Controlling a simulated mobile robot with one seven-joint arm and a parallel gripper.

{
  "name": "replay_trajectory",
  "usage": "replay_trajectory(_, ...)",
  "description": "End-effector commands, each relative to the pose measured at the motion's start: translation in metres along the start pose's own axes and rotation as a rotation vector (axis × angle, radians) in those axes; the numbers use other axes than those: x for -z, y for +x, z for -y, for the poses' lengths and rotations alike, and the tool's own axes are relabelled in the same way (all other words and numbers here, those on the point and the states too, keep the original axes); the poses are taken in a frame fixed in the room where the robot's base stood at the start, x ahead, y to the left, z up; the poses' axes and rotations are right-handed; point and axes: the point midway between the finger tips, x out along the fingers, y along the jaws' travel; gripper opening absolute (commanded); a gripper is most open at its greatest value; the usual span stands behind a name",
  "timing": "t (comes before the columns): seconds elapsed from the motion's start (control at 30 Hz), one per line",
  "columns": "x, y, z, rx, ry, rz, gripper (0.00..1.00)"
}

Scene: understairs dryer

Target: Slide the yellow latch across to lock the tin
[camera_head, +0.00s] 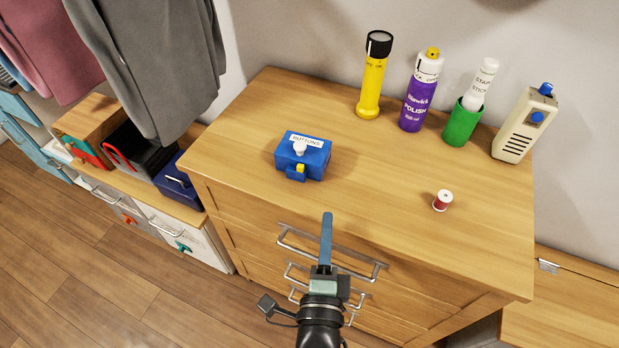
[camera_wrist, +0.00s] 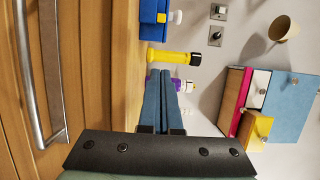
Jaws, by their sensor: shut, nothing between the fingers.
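The blue tin (camera_head: 316,163), labelled "BUTTONS", sits closed on the left part of the dresser top, with a white knob (camera_head: 299,148) on its lid. The small yellow latch (camera_head: 300,169) is on the tin's front face. My gripper (camera_head: 327,215) is shut and empty, in front of the dresser, nearer the camera than the tin and apart from it. In the wrist view, which is turned sideways, my gripper's fingers (camera_wrist: 160,73) lie together.
A yellow torch (camera_head: 372,85), purple polish can (camera_head: 418,101), green cup (camera_head: 463,124) with a white stick, and cream device (camera_head: 524,126) stand along the back. A red thread spool (camera_head: 442,201) lies right. The dresser top (camera_head: 375,170) is clear around the tin. Drawer handles (camera_head: 330,257) stick out below.

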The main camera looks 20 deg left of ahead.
Motion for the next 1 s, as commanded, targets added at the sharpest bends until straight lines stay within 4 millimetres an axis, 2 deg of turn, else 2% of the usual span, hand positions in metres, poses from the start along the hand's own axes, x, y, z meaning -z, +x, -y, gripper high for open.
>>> replay_trajectory(0.4,-0.003,0.068,0.002,0.003,0.001,0.005,0.00)
replay_trajectory(0.83,-0.003,0.093,0.001,0.001,0.002,0.003,0.00)
replay_trajectory(1.0,-0.005,0.092,0.002,-0.001,0.004,-0.002,0.00)
